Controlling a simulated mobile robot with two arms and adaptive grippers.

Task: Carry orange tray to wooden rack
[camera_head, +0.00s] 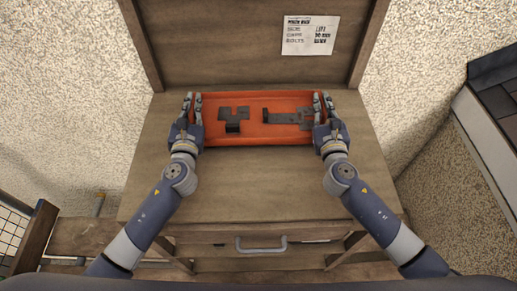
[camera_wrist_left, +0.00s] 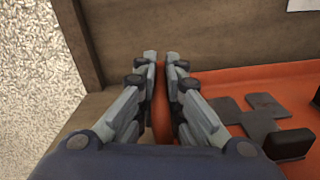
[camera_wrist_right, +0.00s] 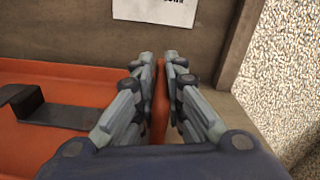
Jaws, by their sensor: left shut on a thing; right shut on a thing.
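The orange tray (camera_head: 258,136) sits at the back of a wooden bench top, in front of its upright back board, with several dark metal brackets in it. My left gripper (camera_head: 192,100) is shut on the tray's left wall, and the left wrist view shows its fingers (camera_wrist_left: 162,62) on either side of that wall (camera_wrist_left: 162,105). My right gripper (camera_head: 322,100) is shut on the right wall, also seen between the fingers (camera_wrist_right: 166,62) in the right wrist view. I cannot tell whether the tray touches the bench. No wooden rack can be made out for certain.
The bench top (camera_head: 260,185) is bare in front of the tray. A paper note (camera_head: 310,34) is on the back board (camera_head: 220,45). A drawer handle (camera_head: 260,244) shows at the bench front. A wooden frame (camera_head: 35,237) stands at lower left, and dark panels (camera_head: 492,100) at right.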

